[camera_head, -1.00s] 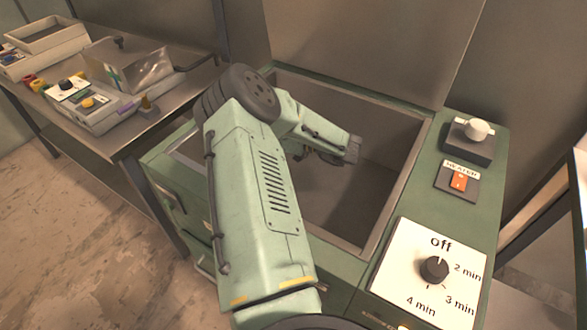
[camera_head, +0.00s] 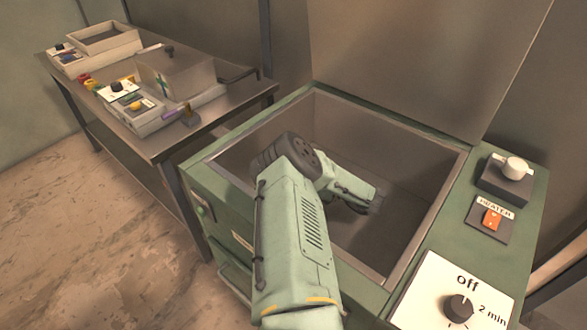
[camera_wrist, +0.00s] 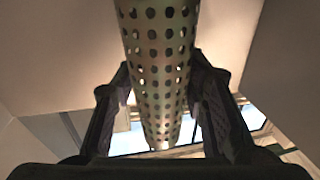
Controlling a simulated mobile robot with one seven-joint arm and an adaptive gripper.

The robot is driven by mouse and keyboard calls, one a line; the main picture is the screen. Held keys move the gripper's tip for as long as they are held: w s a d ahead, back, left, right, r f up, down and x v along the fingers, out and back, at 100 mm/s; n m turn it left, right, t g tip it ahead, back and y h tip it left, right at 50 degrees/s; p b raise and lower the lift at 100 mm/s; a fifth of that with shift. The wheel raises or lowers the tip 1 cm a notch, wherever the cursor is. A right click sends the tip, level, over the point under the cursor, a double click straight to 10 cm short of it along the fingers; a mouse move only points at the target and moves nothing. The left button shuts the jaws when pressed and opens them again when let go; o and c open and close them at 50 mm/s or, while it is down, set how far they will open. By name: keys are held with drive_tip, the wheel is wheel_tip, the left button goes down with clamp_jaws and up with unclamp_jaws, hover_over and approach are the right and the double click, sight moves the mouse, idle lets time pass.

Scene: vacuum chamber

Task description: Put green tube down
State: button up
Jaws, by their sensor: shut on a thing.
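The tube (camera_wrist: 155,35) fills the middle of the wrist view. It is a long pale green-tan cylinder with rows of round holes. My gripper (camera_wrist: 160,75) is shut on it, with one dark finger on each side. In the head view my arm reaches down over the open green-framed chamber (camera_head: 400,240). The gripper and tube are hidden there behind my arm, so I cannot tell whether the tube touches the chamber.
A control panel with a white timer dial (camera_head: 459,308), an orange heater switch (camera_head: 492,219) and a white knob (camera_head: 514,168) lies right of the chamber. A metal table (camera_head: 150,150) with boxes and devices stands at the left. The raised lid (camera_head: 420,60) is behind.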

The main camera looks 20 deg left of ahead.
drive_tip(key=o, duration=1.2)
drive_tip(key=shift+c, duration=0.2)
drive_tip(key=s+d+b, duration=0.1)
drive_tip(key=d, duration=0.6)
drive_tip(key=shift+d, duration=0.2)
drive_tip(key=shift+s, duration=0.1)
